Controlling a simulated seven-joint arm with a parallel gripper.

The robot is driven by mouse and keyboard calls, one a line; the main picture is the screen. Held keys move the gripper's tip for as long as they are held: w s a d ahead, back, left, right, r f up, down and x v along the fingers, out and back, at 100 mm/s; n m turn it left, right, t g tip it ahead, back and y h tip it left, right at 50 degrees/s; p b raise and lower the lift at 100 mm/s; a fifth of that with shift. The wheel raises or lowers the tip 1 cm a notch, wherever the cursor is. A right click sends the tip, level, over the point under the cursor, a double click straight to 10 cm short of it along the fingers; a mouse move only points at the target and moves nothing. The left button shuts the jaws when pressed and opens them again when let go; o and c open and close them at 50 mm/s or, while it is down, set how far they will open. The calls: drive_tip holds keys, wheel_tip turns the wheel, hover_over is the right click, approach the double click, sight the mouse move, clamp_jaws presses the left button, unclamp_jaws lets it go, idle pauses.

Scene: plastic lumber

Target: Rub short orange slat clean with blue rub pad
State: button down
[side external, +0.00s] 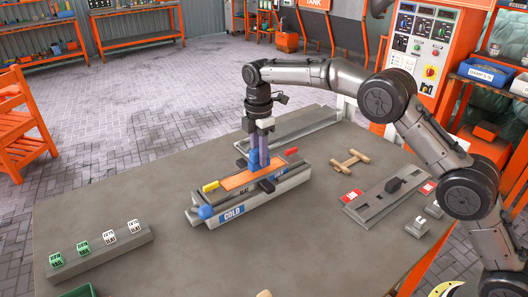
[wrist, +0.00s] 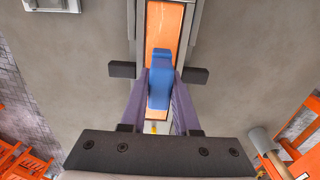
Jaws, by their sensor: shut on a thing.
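The short orange slat (side external: 238,182) lies flat along the top of a grey fixture with a blue "COLD" label, in the middle of the table. It also shows in the wrist view (wrist: 160,28), with thin pale streaks on its face. My gripper (side external: 258,155) points down over the slat and is shut on the blue rub pad (wrist: 159,78). The pad sits over the slat's width, at or very close to its surface; I cannot tell contact for certain. Pad and fingers hide part of the slat.
The grey fixture (side external: 255,207) has a blue knob (side external: 205,212) at its front end and dark side clamps. A wooden H-shaped piece (side external: 350,159) and a grey track with red-and-white cards (side external: 388,197) lie right. A grey bar with tiles (side external: 100,252) lies front left. Table between is clear.

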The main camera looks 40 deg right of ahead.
drive_tip(key=shift+a, duration=4.1)
drive_tip(key=shift+f, duration=0.6)
drive_tip(key=shift+d, duration=0.2)
drive_tip(key=shift+d+f, duration=0.15)
drive_tip(key=shift+d, duration=1.05)
drive_tip(key=shift+d, duration=0.15)
drive_tip(key=shift+d, duration=0.15)
drive_tip(key=shift+d+r, duration=0.15)
drive_tip(key=shift+d, duration=1.1)
drive_tip(key=shift+d+r, duration=0.1)
drive_tip(key=shift+d, duration=1.1)
